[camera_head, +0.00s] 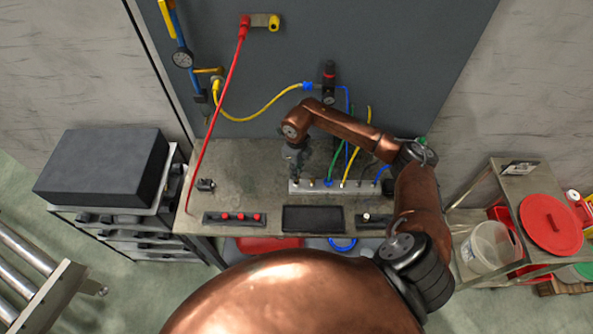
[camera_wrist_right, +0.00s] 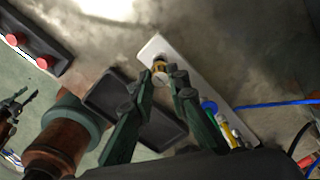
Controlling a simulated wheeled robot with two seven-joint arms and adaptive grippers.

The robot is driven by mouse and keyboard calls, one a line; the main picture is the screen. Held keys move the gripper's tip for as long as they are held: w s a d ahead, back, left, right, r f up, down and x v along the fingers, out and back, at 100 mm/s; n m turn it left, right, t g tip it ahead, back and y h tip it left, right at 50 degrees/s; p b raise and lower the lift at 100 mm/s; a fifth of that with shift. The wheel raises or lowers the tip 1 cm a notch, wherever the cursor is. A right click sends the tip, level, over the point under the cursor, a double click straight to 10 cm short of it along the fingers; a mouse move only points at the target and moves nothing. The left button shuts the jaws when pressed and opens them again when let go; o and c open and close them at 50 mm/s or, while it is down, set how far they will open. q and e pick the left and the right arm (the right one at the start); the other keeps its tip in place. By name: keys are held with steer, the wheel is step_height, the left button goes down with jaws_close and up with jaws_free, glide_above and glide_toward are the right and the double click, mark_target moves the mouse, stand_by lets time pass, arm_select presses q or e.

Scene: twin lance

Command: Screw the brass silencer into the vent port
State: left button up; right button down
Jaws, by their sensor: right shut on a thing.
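My right gripper (camera_head: 297,170) reaches down over the left end of a pale port block (camera_head: 318,187) on the bench. In the right wrist view its fingers (camera_wrist_right: 160,84) are closed around a small brass fitting, the silencer (camera_wrist_right: 159,67). The silencer is at the end of the pale block (camera_wrist_right: 205,92); whether it sits in the vent port or just above it I cannot tell. In the head view the gripper hides the silencer. Dark jaws (camera_wrist_right: 14,106), apparently of my left gripper, show at the left edge of the right wrist view; their opening is unclear.
A black tray (camera_head: 313,218) lies in front of the block, between a strip with red buttons (camera_head: 235,218) and a small dark holder (camera_head: 372,219). Green, yellow and blue hoses rise behind the block. A red hose (camera_head: 217,105) crosses the bench's left side. Bare bench (camera_head: 250,155) lies left of the gripper.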

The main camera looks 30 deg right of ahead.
steer(key=shift+b, duration=0.4)
stand_by(0.8)
steer(key=shift+f+b, duration=0.95)
steer(key=shift+f, duration=0.3)
steer(key=c, duration=1.8)
jaws_free()
steer(key=shift+r, duration=0.15)
step_height(320, 180, up, 12)
steer(key=shift+a, duration=0.1)
steer(key=shift+c, duration=0.2)
